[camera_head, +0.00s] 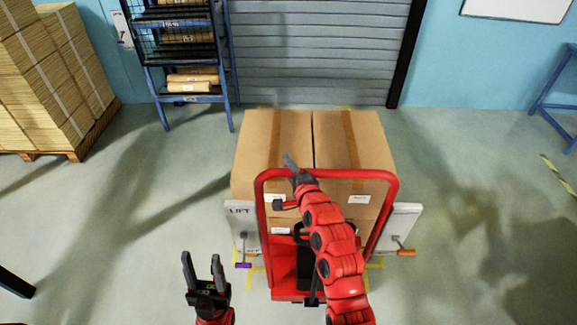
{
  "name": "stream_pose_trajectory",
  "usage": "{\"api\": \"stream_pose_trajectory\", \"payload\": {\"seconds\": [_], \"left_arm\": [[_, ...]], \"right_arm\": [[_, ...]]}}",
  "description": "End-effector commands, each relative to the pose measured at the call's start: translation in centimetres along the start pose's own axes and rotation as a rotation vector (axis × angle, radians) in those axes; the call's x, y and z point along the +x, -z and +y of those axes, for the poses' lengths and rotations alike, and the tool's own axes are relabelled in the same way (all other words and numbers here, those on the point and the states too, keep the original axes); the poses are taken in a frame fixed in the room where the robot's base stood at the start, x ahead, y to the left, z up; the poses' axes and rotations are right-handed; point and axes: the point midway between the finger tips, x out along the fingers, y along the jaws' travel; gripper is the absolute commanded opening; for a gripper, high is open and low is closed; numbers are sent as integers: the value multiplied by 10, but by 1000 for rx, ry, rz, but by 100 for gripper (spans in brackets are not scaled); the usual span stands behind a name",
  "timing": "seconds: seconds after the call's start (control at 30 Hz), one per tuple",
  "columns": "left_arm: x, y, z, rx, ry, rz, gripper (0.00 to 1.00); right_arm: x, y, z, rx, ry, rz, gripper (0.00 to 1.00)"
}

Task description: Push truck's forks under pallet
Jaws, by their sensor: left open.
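A red pallet truck (284,271) stands in the middle, its looped red frame upright in front of stacked cardboard boxes (277,140). The pallet under the boxes and the truck's forks are hidden by the truck and boxes, so I cannot tell how far in the forks are. My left gripper (202,262) is open and empty, to the left of the truck's base and nearer to me. My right arm reaches up across the truck's frame. My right gripper (290,178) is near the upper left of the frame; its jaws are unclear.
White panels flank the truck: one marked LIFT (243,222) with a purple handle (243,265), another (398,228) with an orange handle (405,253). A blue rack of rolls (188,75) and pallet of stacked cartons (50,80) stand back left. Floor on both sides is clear.

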Motion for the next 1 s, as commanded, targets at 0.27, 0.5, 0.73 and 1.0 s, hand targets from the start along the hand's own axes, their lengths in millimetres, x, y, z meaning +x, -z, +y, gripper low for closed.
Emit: {"api": "stream_pose_trajectory", "payload": {"seconds": [0.27,0.5,0.73,1.0], "left_arm": [[0,0,0,0,0,0,50],[0,0,0,0,0,0,50],[0,0,0,0,0,0,50],[0,0,0,0,0,0,50]], "right_arm": [[0,0,0,0,0,0,0],[0,0,0,0,0,0,0],[0,0,0,0,0,0,0],[0,0,0,0,0,0,0]]}}
